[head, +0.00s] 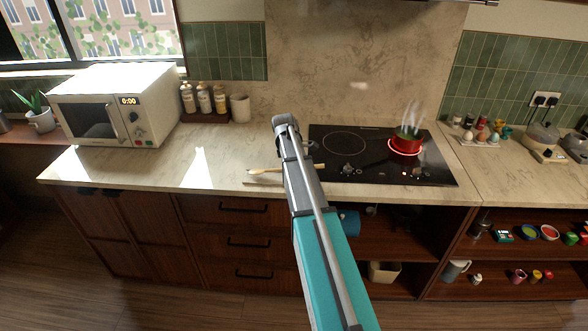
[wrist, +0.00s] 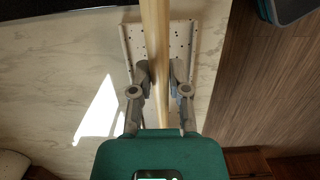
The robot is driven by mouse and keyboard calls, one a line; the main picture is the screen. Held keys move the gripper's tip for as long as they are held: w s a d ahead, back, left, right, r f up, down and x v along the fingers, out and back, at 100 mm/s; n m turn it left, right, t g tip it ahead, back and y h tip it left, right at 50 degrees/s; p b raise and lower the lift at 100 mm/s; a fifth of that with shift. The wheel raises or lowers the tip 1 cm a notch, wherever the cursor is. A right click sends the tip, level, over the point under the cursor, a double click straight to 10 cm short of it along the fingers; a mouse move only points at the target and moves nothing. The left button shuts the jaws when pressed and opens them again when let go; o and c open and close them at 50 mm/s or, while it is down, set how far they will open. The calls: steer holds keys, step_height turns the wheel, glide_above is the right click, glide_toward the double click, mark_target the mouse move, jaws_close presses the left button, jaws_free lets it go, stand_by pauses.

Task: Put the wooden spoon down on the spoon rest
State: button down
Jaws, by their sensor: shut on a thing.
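My gripper (wrist: 159,72) is shut on the wooden spoon (wrist: 155,30), gripping its pale handle between both fingertips. In the wrist view the spoon runs up out of the picture, so its far end is hidden there. The white, dark-speckled spoon rest (wrist: 182,42) lies on the counter under the spoon and shows on both sides of it. In the head view the spoon (head: 265,170) sticks out left of my arm, near the counter's front edge, with the rest (head: 262,182) below it. My arm hides the gripper there. I cannot tell whether spoon and rest touch.
A black cooktop (head: 385,170) lies just right of my arm, with a steaming red pot (head: 405,143) on a glowing ring. A white microwave (head: 115,105) stands at left. Jars (head: 204,98) and a beige cup (head: 240,108) stand at the back wall. The counter between is clear.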

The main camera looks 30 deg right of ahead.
steer(key=c, duration=0.5)
jaws_free()
steer(key=shift+c, duration=0.2)
steer(key=shift+a, duration=0.1)
steer(key=s+a+m, duration=0.5)
steer(key=s+a, duration=0.5)
steer(key=a, duration=0.4)
steer(key=s+a+m+t+y, duration=0.1)
steer(key=s+a+m, duration=0.5)
steer(key=s+a, duration=0.5)
steer(key=a, duration=0.3)
steer(key=shift+s+a, duration=0.3)
steer(key=shift+a, duration=0.05)
steer(key=shift+f, duration=0.1)
